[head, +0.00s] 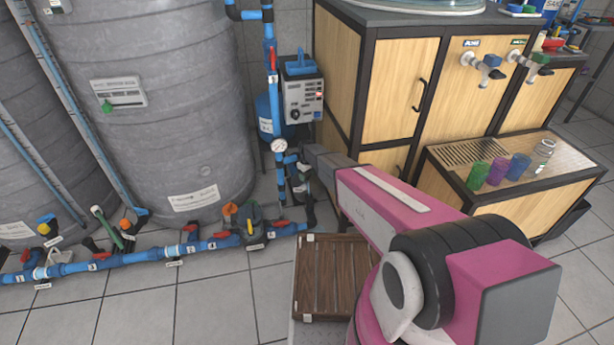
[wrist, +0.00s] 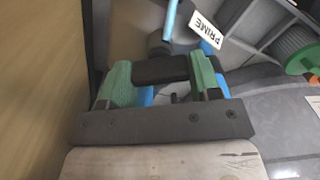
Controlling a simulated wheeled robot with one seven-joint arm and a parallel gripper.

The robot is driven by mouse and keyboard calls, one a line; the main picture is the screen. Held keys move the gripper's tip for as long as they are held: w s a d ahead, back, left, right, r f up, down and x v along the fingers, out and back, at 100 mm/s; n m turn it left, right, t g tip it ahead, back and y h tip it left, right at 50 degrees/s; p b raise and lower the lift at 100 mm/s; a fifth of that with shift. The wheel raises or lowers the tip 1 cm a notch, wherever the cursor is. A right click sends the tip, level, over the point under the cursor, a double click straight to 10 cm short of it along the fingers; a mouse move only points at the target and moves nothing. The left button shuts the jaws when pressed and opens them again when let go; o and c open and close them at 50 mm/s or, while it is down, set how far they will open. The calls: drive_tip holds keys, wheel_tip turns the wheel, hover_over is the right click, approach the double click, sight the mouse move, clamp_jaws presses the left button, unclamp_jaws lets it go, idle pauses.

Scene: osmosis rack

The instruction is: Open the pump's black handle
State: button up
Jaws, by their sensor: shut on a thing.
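The black handle (wrist: 160,69) shows in the wrist view as a short dark bar lying across between the two green fingertips. My gripper (wrist: 161,76) is shut on it, with one fingertip at each end of the bar. A white tag reading PRIME (wrist: 206,31) is just beyond it, next to a blue pipe. In the head view my arm reaches to the vertical blue pipe (head: 274,90) beside the wooden cabinet. There my gripper and the handle are mostly hidden by my arm. I cannot tell how far the handle is turned.
The wooden cabinet (head: 398,88) stands close on the right of the pipe. Large grey tanks (head: 160,120) stand on the left. A blue floor pipe (head: 125,260) with several coloured valves runs in front of them. A brown slatted board (head: 330,275) lies below my arm.

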idle(0.3)
drive_tip(key=o, duration=0.9)
drive_tip(key=shift+r, duration=0.1)
wheel_tip(320, 180, up, 11)
drive_tip(key=shift+f, duration=0.15)
